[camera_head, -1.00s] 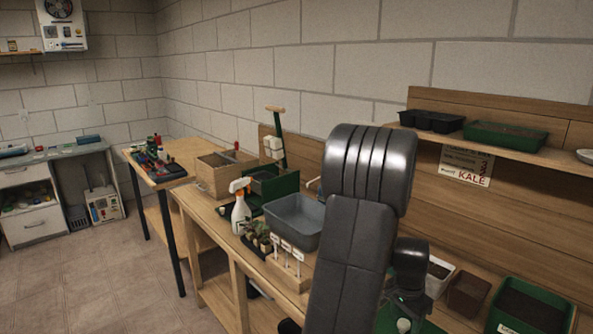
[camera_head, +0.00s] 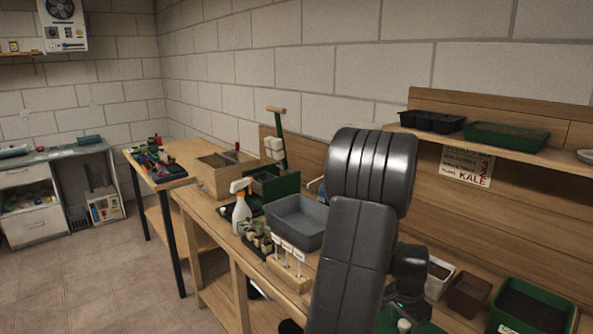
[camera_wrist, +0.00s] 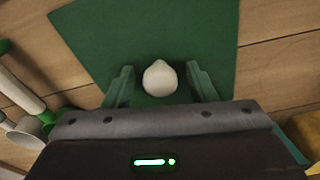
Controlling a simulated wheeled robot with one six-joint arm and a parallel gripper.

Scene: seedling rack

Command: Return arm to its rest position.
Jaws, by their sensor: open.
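My arm's dark grey links fill the middle of the head view and hide part of the bench. My gripper (camera_wrist: 160,71) shows in the wrist view with its two green fingers spread apart. A white rounded object (camera_wrist: 160,79) shows between the fingers, with a visible gap on both sides. A green mat (camera_wrist: 185,30) lies beneath it on the wooden bench. I cannot tell how far the object is below the fingertips. In the head view the fingers are hidden or out of frame.
A grey basin (camera_head: 298,222), a spray bottle (camera_head: 241,212) and a label block (camera_head: 289,272) stand left of my arm. Planter boxes (camera_head: 530,308) stand at the right. A shelf (camera_head: 545,158) with trays runs above them. White-and-green tools (camera_wrist: 22,95) lie left of the mat.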

